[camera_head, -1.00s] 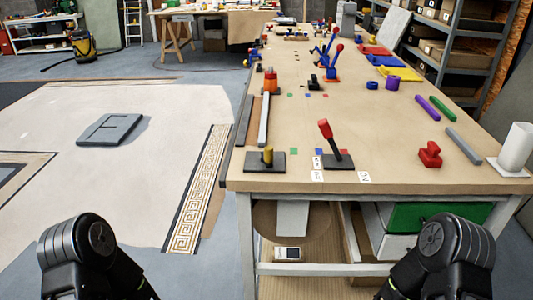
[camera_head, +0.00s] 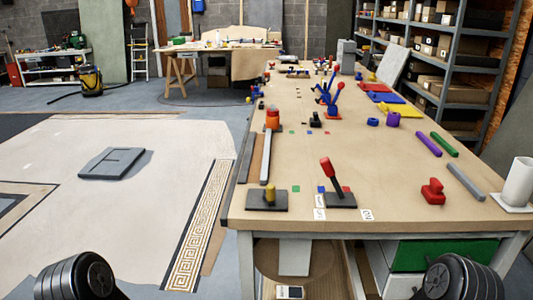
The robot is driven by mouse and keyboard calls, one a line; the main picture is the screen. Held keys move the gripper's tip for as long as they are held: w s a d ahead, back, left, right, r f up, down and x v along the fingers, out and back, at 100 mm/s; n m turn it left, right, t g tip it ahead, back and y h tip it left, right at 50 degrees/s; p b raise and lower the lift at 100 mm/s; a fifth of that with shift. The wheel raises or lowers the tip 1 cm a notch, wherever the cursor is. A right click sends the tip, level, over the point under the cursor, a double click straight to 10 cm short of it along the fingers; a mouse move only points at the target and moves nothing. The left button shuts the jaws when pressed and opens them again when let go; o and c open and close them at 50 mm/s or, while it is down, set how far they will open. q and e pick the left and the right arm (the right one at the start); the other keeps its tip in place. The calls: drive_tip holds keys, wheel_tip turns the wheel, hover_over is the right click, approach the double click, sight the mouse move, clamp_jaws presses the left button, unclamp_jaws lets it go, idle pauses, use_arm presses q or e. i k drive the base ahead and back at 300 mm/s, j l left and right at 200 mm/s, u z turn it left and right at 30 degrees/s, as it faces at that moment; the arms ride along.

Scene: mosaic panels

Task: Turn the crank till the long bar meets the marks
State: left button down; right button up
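A blue linkage with red ball knobs (camera_head: 330,97) stands at mid-depth on the long table; it may be the crank, but it is too small to tell its parts. A long grey bar (camera_head: 266,154) lies along the table's left side, with an orange-red piece (camera_head: 272,119) at its far end. A dark plate with a yellow knob (camera_head: 268,197) sits at its near end. Small green, blue and red squares lie on the table, such as a green mark (camera_head: 296,189). Neither gripper shows; only my black arm links appear at the bottom corners.
A red-handled lever (camera_head: 327,170) on a dark base stands at the near edge by white labels. The table's middle (camera_head: 385,155) is clear.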

sight(269, 194)
drive_tip(key=i+l, duration=0.1)
drive_tip(key=l, duration=0.25)
drive_tip(key=i+l, duration=0.15)
drive_tip(key=l, duration=0.2)
drive_tip(key=i+l+z, duration=0.1)
drive_tip(key=l, duration=0.3)
drive_tip(key=i+l, duration=0.1)
drive_tip(key=l, duration=0.25)
